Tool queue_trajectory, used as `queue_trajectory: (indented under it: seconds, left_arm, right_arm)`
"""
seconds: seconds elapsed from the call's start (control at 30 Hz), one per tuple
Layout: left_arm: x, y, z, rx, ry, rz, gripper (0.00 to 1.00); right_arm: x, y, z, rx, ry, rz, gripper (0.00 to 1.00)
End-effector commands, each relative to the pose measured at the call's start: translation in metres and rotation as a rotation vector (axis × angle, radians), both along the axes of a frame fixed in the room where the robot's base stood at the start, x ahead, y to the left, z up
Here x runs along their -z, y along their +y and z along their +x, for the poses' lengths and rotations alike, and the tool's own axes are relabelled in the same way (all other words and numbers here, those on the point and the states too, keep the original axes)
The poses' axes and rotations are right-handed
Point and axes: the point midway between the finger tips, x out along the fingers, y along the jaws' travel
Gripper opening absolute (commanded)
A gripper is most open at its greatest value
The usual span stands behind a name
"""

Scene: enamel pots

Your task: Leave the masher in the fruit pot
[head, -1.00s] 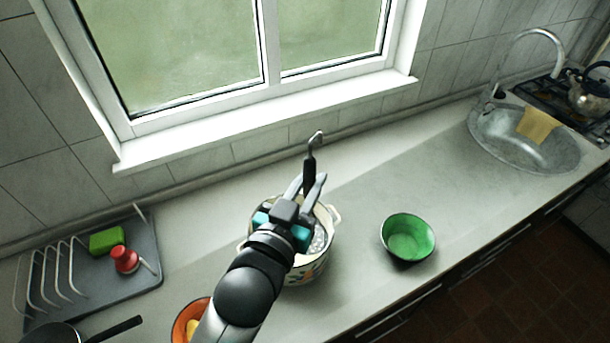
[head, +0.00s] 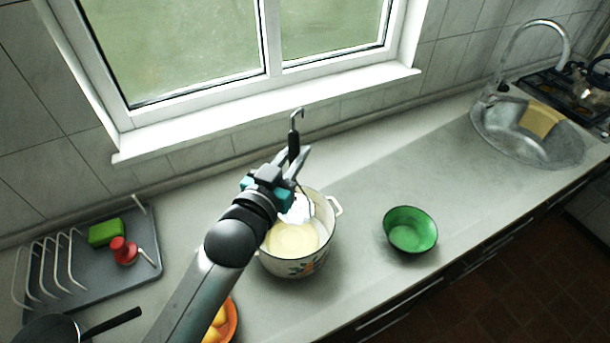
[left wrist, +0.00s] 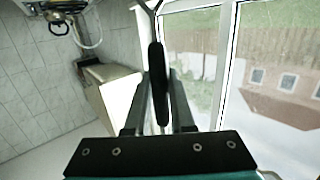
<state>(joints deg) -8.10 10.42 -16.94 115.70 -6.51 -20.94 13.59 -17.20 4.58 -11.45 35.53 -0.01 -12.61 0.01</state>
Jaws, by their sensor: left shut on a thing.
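My left gripper (head: 294,168) is shut on the black handle of the masher (head: 294,147), whose hooked end points up. The handle also stands between my fingers in the left wrist view (left wrist: 157,85). The masher's pale lower end shows below the gripper, against the back of the pot's mouth; I cannot tell whether it is inside or just above. The cream enamel pot (head: 300,268) has a coloured fruit-like pattern and pale yellow contents. My left arm hides part of its left side. My right gripper is not in view.
A green bowl (head: 410,230) stands right of the pot. An orange bowl (head: 232,322) with yellow pieces is at the front. A grey rack (head: 90,285) holds a green sponge (head: 106,232) and a red-topped item (head: 123,251). The counter between bowl and sink (head: 528,150) is clear.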

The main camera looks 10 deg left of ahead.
Motion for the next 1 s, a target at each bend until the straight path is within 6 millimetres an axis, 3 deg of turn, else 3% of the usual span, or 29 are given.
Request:
queue_trajectory:
  seconds: [0.13,0.37,0.67,1.0]
  left_arm:
    - [0.003,0.015,0.018,-0.008,-0.005,-0.002,0.00]
    - [0.019,0.018,0.021,-0.010,-0.003,-0.006,0.00]
    - [0.054,0.018,0.021,-0.009,-0.003,-0.005,0.00]
    - [0.112,0.018,0.021,-0.011,-0.002,-0.006,0.00]
  right_arm:
    - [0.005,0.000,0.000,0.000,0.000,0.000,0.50]
    - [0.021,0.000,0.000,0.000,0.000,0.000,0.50]
    - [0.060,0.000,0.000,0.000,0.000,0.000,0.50]
    - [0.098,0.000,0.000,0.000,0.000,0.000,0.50]
